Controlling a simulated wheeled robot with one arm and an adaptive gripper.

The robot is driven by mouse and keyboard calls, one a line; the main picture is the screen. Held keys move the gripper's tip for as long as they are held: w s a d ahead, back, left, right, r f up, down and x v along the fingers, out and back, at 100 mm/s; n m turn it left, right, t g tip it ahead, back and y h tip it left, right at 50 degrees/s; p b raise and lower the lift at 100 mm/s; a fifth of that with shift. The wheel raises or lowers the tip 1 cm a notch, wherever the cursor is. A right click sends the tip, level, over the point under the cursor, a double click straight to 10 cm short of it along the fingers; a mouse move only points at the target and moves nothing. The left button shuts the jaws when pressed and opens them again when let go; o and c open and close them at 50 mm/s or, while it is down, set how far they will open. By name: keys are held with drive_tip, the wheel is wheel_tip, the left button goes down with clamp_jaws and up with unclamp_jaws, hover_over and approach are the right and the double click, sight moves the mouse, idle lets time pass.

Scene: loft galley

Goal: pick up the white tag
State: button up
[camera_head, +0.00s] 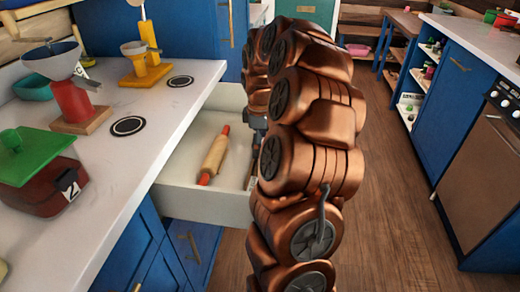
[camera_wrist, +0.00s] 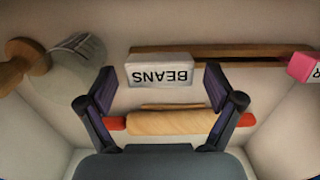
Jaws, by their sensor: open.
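The white tag (camera_wrist: 160,70) is a small white block marked BEANS in dark letters, upside down in the wrist view. It is in the open drawer, beside a long wooden piece. My gripper (camera_wrist: 160,84) is open above the drawer, its two dark fingers to the left and right of the tag with space on both sides. Whether the fingertips are down at the tag's height I cannot tell. In the head view I cannot make out the tag, and my arm covers most of the gripper.
A rolling pin (camera_head: 214,155) with red ends lies in the white drawer (camera_head: 188,203); it also shows under the fingers in the wrist view (camera_wrist: 170,122). The counter (camera_head: 150,160) borders the drawer.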

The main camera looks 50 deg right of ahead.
drive_tip(key=c, duration=1)
drive_tip(key=shift+c, duration=0.2)
wheel_tip(320, 180, up, 10)
drive_tip(key=shift+r+p, duration=0.1)
drive_tip(key=shift+p, duration=0.2)
